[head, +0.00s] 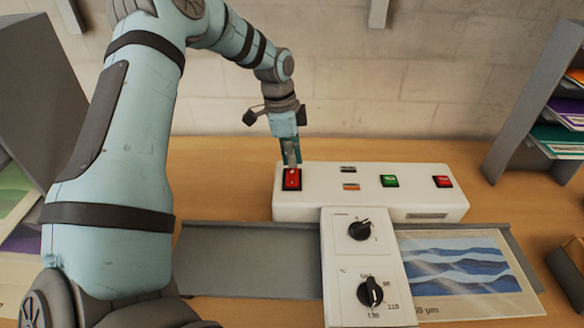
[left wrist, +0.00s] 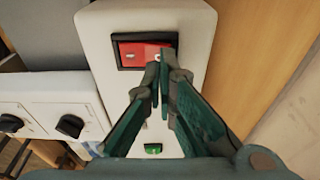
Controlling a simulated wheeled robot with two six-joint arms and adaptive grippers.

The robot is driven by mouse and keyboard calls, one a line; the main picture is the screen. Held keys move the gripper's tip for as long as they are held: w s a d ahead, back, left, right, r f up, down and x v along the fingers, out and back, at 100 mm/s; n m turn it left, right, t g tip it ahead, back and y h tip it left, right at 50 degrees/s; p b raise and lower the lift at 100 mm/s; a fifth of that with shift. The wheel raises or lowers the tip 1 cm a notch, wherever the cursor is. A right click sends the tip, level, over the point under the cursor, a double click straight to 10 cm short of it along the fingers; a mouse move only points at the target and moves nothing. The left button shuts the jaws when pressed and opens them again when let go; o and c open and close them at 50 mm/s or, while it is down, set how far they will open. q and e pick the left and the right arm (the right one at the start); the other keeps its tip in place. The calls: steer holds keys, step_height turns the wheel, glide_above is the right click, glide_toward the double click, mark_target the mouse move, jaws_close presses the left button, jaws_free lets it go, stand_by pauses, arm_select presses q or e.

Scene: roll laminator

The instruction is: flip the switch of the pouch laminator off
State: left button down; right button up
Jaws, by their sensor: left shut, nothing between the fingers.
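The white pouch laminator (head: 330,205) stands on the wooden table in the middle of the head view. Its red rocker switch (head: 292,180) sits in a black frame at the left end of its top. The switch (left wrist: 135,52) also shows in the left wrist view, partly covered by the fingertips. My left gripper (head: 292,160) is shut and empty, pointing down with its tips at the switch. In the left wrist view its tips (left wrist: 159,70) overlap the right end of the switch; whether they touch it I cannot tell. My right gripper is not in view.
A green button (head: 389,181) and a red button (head: 442,182) lie farther right on the laminator. Its front panel has two black knobs (head: 370,291). A pouch with a blue wave picture (head: 455,265) lies on the right tray. A grey shelf (head: 520,110) stands at right.

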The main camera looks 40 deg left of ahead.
mark_target(291, 171)
arm_select(q)
steer(key=shift+f+b, duration=0.85)
steer(key=shift+f, duration=0.15)
steer(key=shift+r, duration=0.15)
step_height(291, 171, up, 7)
steer(key=p, duration=0.5)
stand_by(0.5)
